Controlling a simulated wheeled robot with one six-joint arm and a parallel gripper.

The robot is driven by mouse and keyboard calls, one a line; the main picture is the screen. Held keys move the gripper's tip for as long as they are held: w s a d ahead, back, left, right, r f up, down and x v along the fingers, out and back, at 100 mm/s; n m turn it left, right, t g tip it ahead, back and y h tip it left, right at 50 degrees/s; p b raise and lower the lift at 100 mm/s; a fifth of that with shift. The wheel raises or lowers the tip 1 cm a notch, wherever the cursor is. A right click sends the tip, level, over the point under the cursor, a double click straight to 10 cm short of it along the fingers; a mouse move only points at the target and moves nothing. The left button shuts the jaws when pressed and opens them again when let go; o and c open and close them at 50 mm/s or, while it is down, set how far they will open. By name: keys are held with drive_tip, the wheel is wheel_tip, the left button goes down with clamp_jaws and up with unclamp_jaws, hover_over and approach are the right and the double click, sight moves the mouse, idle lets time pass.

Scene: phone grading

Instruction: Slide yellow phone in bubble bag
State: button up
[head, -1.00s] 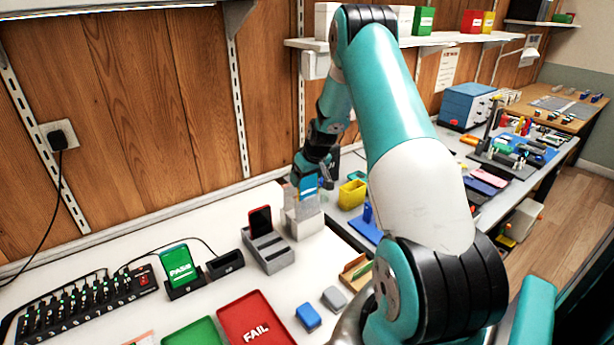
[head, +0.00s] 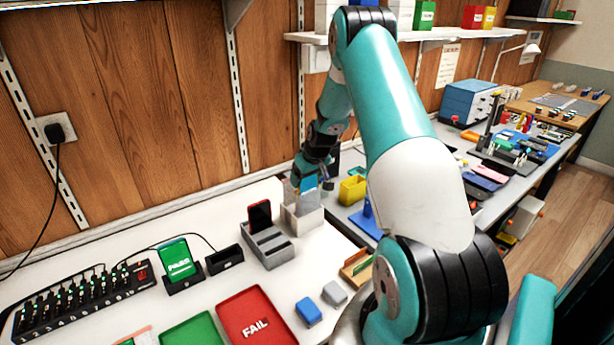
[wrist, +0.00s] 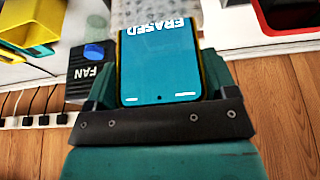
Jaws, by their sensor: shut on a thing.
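The yellow phone (wrist: 160,68) is between my gripper's fingers (wrist: 160,85) in the wrist view. Its teal screen reads ERASED, upside down, and yellow shows along its edges. The whitish bubble bag (wrist: 155,13) is at the phone's far end. The phone's tip meets or passes into the bag; I cannot tell how deep. In the head view my gripper (head: 308,174) points down over a white holder (head: 302,220) at the back of the table. A pale bluish patch shows below the fingers, where phone and bag overlap.
A grey slotted stand (head: 268,246) with a dark, red-edged phone (head: 260,215) is just left of the holder. A yellow bin (head: 352,190) is to the right. A red FAIL tray (head: 256,318) and green tray (head: 188,332) lie in front.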

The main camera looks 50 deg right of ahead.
drive_tip(key=shift+f+b, duration=0.75)
drive_tip(key=shift+f, duration=0.35)
drive_tip(key=o, duration=1.2)
drive_tip(key=shift+o, duration=0.2)
drive_tip(key=shift+r, duration=0.1)
drive_tip(key=shift+r+p, duration=2.2)
drive_tip(key=shift+r, duration=1.25)
drive_tip(key=shift+a, duration=0.1)
